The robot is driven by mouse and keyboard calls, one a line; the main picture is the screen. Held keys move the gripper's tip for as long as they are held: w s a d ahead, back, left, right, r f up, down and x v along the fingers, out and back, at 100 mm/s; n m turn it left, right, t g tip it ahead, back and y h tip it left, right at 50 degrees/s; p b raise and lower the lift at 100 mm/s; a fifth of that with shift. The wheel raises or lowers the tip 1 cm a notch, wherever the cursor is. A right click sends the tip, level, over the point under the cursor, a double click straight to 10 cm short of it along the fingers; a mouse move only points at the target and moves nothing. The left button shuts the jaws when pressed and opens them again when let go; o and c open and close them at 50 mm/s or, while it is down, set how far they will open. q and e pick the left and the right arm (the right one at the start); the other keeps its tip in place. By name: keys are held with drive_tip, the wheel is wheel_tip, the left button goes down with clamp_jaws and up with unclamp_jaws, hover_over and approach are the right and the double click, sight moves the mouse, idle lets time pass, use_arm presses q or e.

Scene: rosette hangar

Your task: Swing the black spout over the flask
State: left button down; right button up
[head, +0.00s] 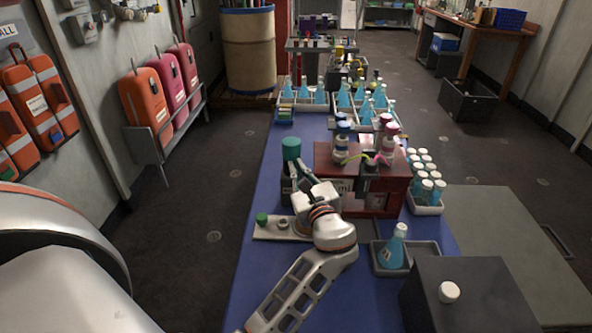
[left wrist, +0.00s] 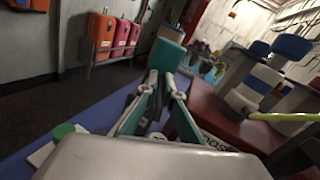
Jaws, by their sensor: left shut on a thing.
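A flask with blue liquid and a white cap (head: 396,248) stands upright in a grey tray (head: 431,264) at the front right of the blue table. A red machine (head: 330,158) stands behind it. A dark part (head: 370,168) at the machine's front may be the black spout; I cannot tell its exact shape. The cap also shows beyond the fingers in the left wrist view (left wrist: 165,55). The grip itself is partly hidden. My right gripper is out of view.
A pale strip (head: 268,230) with a green cap lies in front of the bottle. A rack of white-capped bottles (head: 425,208) stands right of the machine. A dark box with a white knob (head: 449,291) is at the near right. More blue flasks (head: 320,91) stand behind.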

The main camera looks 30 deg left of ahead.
use_arm(q)
drive_tip(key=c, duration=2.2)
unclamp_jaws()
